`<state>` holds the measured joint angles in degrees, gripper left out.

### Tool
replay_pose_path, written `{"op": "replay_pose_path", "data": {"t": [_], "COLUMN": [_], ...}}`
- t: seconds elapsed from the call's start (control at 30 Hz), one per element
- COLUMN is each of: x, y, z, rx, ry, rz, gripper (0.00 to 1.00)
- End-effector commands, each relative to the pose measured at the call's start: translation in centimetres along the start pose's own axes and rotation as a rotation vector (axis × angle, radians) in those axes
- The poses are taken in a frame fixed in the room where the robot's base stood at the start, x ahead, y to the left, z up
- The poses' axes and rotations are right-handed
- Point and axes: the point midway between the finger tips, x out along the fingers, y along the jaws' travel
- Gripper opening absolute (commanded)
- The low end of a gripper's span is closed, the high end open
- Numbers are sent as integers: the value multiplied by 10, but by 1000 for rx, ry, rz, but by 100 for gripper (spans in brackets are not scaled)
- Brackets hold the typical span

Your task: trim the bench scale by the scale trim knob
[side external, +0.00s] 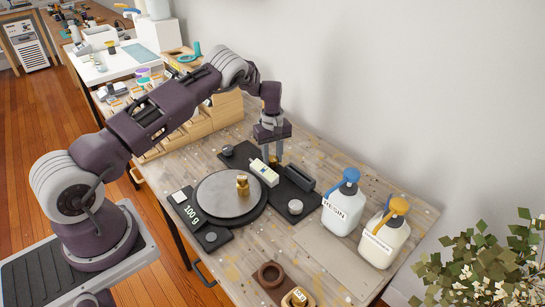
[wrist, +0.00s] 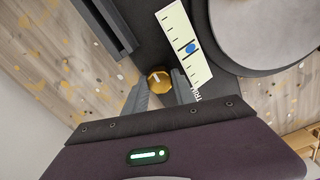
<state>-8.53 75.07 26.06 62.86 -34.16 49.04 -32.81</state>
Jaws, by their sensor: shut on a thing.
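The bench scale has a round grey pan (side external: 222,197) on a dark base, with a brass weight (side external: 242,184) standing on the pan. Its display (side external: 191,212) reads 100 g. The brass, faceted scale trim knob (wrist: 159,78) sits beside a white trim strip (wrist: 174,30) with black tick marks and a blue marker (wrist: 191,48) partway along it. The strip also shows in the side external view (side external: 264,172). My gripper (wrist: 158,88) points down and is shut on the knob, one finger on each side. In the side external view, my fingers (side external: 273,155) partly hide the knob.
A dark block (side external: 299,177) stands close to the right of the strip. A resin bottle (side external: 342,208) and a second white bottle (side external: 382,240) with an orange pump stand at the right. A brown ring-shaped piece (side external: 270,273) lies at the front. Wooden racks (side external: 195,123) stand behind at the left.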

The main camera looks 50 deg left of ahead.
Motion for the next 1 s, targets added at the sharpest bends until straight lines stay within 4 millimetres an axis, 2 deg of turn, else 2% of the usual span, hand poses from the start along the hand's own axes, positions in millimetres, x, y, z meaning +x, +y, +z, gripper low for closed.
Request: {"op": "replay_pose_path", "data": {"t": [0.63, 0.67, 0.73, 0.77, 1.0], "x": [1, 1, 1, 1, 0], "y": [0, 0, 0, 0, -1], "z": [2, 2, 2, 2, 1], "rx": [-44, -44, -44, -44, -31], "ry": [-6, -6, -5, -5, -2], "rz": [-2, -2, -2, -2, -3], "gripper": [0, 35, 49, 53, 53]}}
